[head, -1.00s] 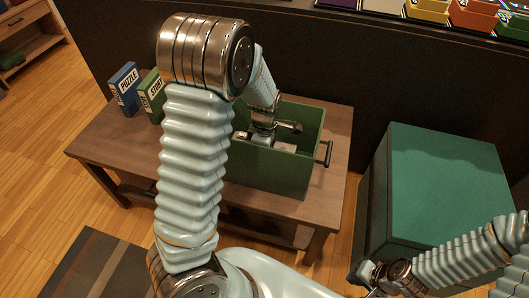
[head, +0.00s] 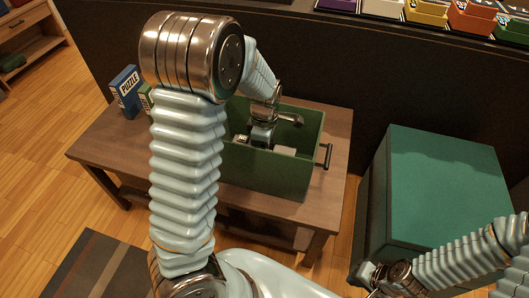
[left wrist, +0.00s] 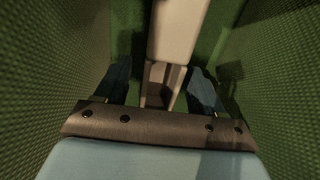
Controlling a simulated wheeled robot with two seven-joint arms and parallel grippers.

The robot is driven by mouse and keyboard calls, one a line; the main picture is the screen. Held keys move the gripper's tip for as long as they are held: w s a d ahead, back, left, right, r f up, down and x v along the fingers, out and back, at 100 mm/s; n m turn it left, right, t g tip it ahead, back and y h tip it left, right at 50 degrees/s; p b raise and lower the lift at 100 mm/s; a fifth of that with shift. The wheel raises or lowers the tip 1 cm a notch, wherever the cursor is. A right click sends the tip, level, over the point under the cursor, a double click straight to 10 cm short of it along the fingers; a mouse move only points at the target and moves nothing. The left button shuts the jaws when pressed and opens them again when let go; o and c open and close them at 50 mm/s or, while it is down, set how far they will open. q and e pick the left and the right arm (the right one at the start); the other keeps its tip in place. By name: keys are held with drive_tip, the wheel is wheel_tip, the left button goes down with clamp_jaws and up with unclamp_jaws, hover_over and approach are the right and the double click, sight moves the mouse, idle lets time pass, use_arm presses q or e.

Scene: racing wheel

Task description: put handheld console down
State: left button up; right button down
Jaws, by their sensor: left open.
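A pale grey item (head: 285,151), perhaps the handheld console, lies inside the green bin (head: 265,172). In the left wrist view a pale block (left wrist: 177,32) lies just beyond and between my fingers, with a duller part (left wrist: 160,88) nearer the palm. I cannot tell whether these are one thing. My left gripper (left wrist: 158,75) is open inside the bin, its two dark fingers apart with green walls on both sides. In the head view my left arm reaches down into the bin, and its fingertips are hidden. My right gripper (head: 368,274) is low at the right, too small to read.
The bin, with a dark side handle (head: 324,156), stands on a brown wooden table (head: 120,150). Puzzle (head: 126,92) and story boxes stand at the table's back left. A green-topped cabinet (head: 440,185) is at the right. Coloured trays (head: 472,17) line a shelf behind.

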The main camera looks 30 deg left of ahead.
use_arm(q)
wheel_tip(320, 180, up, 8)
drive_tip(key=p, duration=0.1)
drive_tip(key=shift+r, duration=0.2)
